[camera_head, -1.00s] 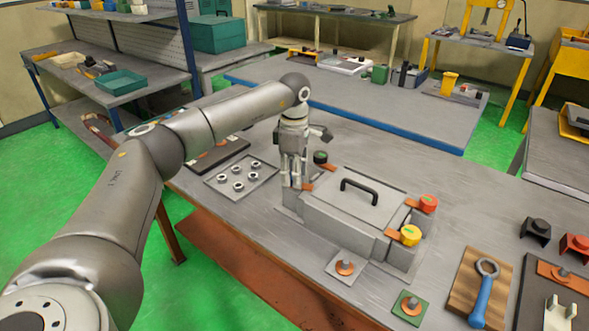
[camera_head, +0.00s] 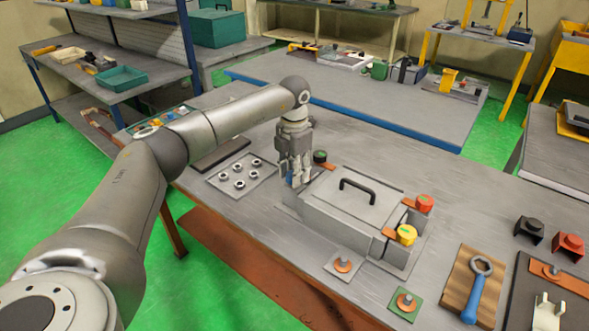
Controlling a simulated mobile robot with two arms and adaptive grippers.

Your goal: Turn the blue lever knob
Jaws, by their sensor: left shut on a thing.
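A grey metal box (camera_head: 345,212) with a black handle stands on the workbench. Orange tabs with coloured knobs sit at its corners: a black-green knob (camera_head: 320,156) at the far left, a red knob (camera_head: 424,202) and a yellow knob (camera_head: 406,235) at the right. My left gripper (camera_head: 293,181) points down at the box's left corner. It is shut on the blue lever knob (camera_head: 289,180), of which only a small blue part shows; the fingers hide the rest. My right gripper is not in view.
A plate with several nuts (camera_head: 241,175) lies left of the box. In front are a grey plate (camera_head: 344,265) and a green plate (camera_head: 405,304) with orange discs. A blue-handled wrench (camera_head: 476,292) lies at the right. The bench behind the box is clear.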

